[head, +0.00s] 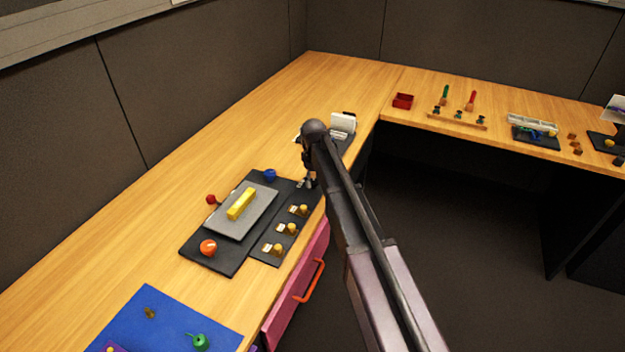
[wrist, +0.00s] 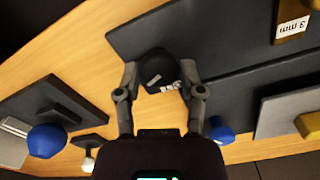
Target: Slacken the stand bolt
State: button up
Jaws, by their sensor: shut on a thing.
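My gripper (wrist: 160,95) is shut on a dark, rounded piece (wrist: 162,72) with pale lettered labels, one finger on each side of it. In the head view my gripper (head: 308,183) is at the far end of a dark rack (head: 272,250). Whether the dark piece rests on the rack or is lifted cannot be told. The rack bears three brass-coloured pieces (head: 287,229) with white labels; in the wrist view one label (wrist: 292,25) reads 3 mm. I cannot pick out the stand bolt for certain. A blue knob (wrist: 47,140) shows beside a dark stand (wrist: 50,98).
Left of the rack is a dark panel (head: 192,255) with a grey plate (head: 225,222), yellow bar (head: 241,204), orange ball (head: 208,248), red knob (head: 211,199) and blue knob (head: 270,175). A white-faced device (head: 343,124) stands beyond my gripper. The wooden desk (head: 130,220) is clear at left.

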jog(key=shift+n, duration=0.8)
jog(key=shift+d, duration=0.1)
jog(key=o, duration=1.2)
jog(key=shift+c, duration=0.2)
jog(key=s+d+r+m+p, duration=0.3)
jog(key=s+d+m, duration=0.2)
jog(key=s+d, duration=0.6)
jog(key=s+d+r+m+p, duration=0.3)
jog(key=s+d+m, duration=0.3)
jog(key=s+d, duration=0.5)
jog(key=s, duration=0.4)
jog(key=shift+d+r+p, duration=0.3)
jog(key=shift+r+p, duration=0.05)
